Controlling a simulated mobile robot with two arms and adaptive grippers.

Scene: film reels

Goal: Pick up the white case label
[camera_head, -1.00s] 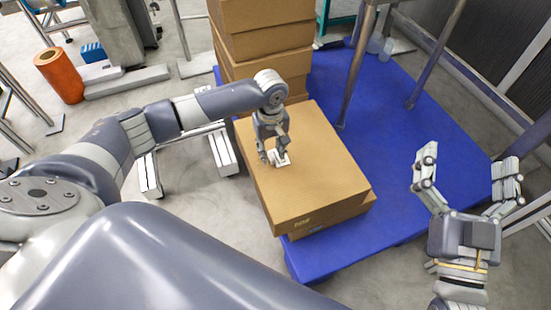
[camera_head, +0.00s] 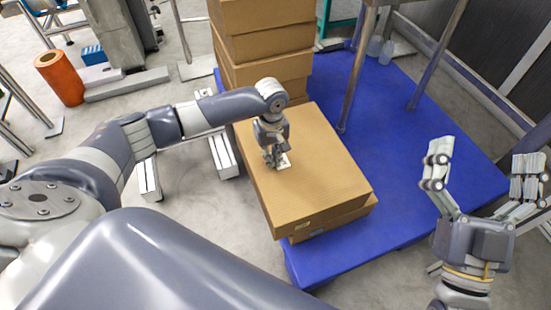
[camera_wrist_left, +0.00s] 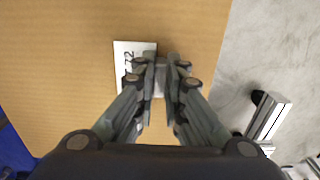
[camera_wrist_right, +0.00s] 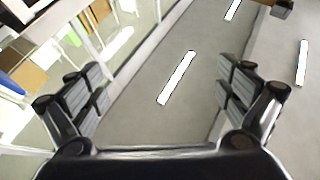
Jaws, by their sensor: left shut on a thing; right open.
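The white case label (camera_wrist_left: 124,62) lies at my left gripper's fingertips in the left wrist view, with dark print on it. It shows as a small white patch (camera_head: 284,161) on the cardboard box in the head view. My left gripper (camera_head: 274,162) points down at the box top. Its fingers (camera_wrist_left: 166,66) are closed on the label's edge and hide part of it. I cannot tell whether the label is clear of the box. My right gripper (camera_head: 488,170) is open and empty, off to the right, away from the box.
The cardboard box (camera_head: 320,178) sits on a blue platform (camera_head: 410,195). A stack of boxes (camera_head: 265,45) stands behind it. Metal posts (camera_head: 357,70) rise from the platform. An orange roll (camera_head: 62,78) stands on the floor at the far left.

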